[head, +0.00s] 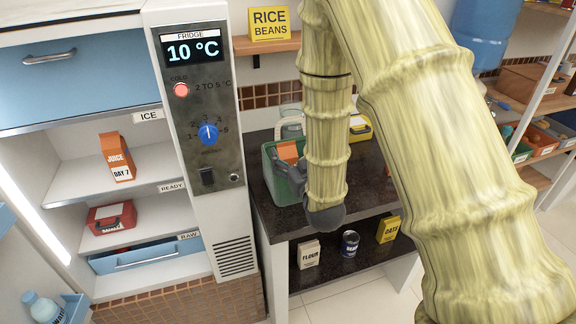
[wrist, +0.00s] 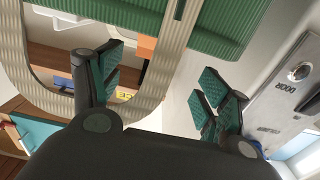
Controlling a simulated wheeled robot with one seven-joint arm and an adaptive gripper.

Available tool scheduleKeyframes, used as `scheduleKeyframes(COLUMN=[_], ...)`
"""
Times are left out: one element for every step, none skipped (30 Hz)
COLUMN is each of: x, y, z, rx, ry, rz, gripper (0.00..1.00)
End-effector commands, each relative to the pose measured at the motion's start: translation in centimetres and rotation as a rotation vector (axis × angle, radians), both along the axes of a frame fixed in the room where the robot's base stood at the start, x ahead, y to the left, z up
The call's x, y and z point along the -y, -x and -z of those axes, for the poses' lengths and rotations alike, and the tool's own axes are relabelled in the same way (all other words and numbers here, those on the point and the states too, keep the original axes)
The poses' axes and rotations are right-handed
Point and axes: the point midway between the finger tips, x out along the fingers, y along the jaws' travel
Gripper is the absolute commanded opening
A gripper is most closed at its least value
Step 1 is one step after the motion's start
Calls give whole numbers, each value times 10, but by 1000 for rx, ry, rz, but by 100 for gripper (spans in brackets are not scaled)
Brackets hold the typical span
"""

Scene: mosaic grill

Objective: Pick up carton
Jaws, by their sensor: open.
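An orange and white carton marked JUICE DAY 7 (head: 116,158) stands on the upper fridge shelf at left in the head view. Another orange carton-like thing (head: 287,151) shows inside a green container (head: 281,185) on the dark counter, partly hidden by my arm. An orange patch (wrist: 147,44) shows beyond the fingers, beside a green ribbed wall (wrist: 225,30) and a pale ribbed loop (wrist: 28,60).
The fridge control panel (head: 200,130) stands left of the counter (head: 262,212). A red box (head: 110,218) and a blue drawer (head: 145,258) are below the juice. Flour (head: 308,254), a blue can (head: 349,244) and a yellow oats box (head: 388,229) stand on the lower shelf.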

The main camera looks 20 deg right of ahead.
Motion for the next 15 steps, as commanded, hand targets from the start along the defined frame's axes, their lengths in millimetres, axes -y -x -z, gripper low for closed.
scheduleKeyframes(x=[1, 1, 2, 2, 3, 4, 5, 5, 6, 6, 6, 6, 6, 6, 6], y=[-2, -4, -7, -10, -13, -18, -22, -26, -30, -34, -38, -42, -45, -47, -49], z=[-1, -1, -1, -2, -2, -2, -2, -2, -1, -1, -1, 0, 0, 0, 1], rx=[0, 0, 0, 0, 0, 0, 0, -1, -2, -1, 0, 0, 0, 0, -1], ry=[0, 0, 0, 1, 1, 1, 1, 0, 0, 0, 0, 0, 0, 0, 0], rz=[0, 1, 1, 1, 1, 2, 2, 2, 3, 2, 3, 3, 3, 3, 3], gripper=[76, 76, 76, 76, 76, 76, 76, 76, 76, 76, 76, 76, 76, 76, 76])
